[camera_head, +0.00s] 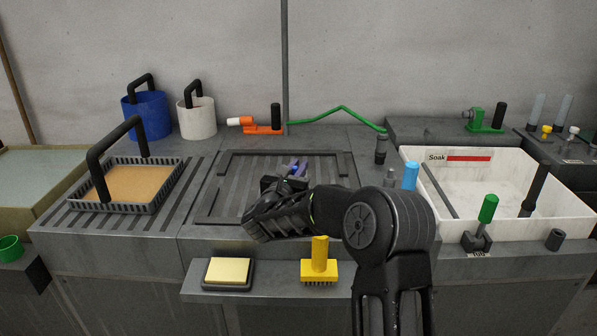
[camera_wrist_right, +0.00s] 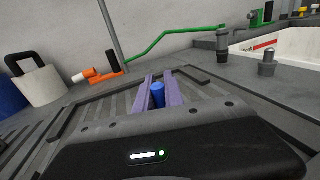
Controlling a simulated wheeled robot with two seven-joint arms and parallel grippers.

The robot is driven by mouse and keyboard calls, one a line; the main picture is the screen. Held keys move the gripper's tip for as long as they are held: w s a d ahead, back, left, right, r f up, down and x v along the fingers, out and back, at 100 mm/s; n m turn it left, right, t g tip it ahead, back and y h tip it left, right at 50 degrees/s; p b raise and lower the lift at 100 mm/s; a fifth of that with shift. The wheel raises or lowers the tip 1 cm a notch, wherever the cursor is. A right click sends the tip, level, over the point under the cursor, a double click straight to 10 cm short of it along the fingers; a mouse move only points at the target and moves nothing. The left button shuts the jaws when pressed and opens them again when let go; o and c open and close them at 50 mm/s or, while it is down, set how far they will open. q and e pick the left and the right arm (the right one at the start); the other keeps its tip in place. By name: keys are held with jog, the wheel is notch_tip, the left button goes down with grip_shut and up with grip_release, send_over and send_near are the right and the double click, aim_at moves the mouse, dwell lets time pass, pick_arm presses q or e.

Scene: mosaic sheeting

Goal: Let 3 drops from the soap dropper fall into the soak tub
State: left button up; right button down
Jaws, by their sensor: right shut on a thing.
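The soak tub (camera_head: 530,168) is the white basin at the right in the head view, with a "Soak" label and a red bar on its back wall. Its corner also shows at the top right of the wrist view (camera_wrist_right: 300,42). My right gripper (camera_head: 295,170) is over the ribbed drainboard, left of the tub and apart from it. It is shut on a small dark blue thing (camera_wrist_right: 158,93) between its purple fingers. Only this blue part shows, so I cannot tell for sure whether it is the soap dropper. My left gripper is out of view.
A light blue upright cylinder (camera_head: 410,176) and a green-handled tool (camera_head: 487,209) stand by the tub's near left side. A black handle (camera_head: 534,192) rises inside the tub. Dark pegs (camera_head: 381,149) stand between drainboard and tub. A yellow brush (camera_head: 319,265) sits on the front ledge.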

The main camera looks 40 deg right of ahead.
jog(key=c, duration=1.4)
grip_release()
jog(key=shift+c, duration=0.2)
jog(key=shift+p, duration=0.75)
jog(key=shift+s+a+f, duration=0.1)
jog(key=shift+a+f, duration=0.1)
jog(key=b+v, duration=0.1)
jog(key=v, duration=0.6)
jog(key=shift+s+a+b, duration=0.1)
jog(key=shift+a+b, duration=0.1)
jog(key=shift+b, duration=0.2)
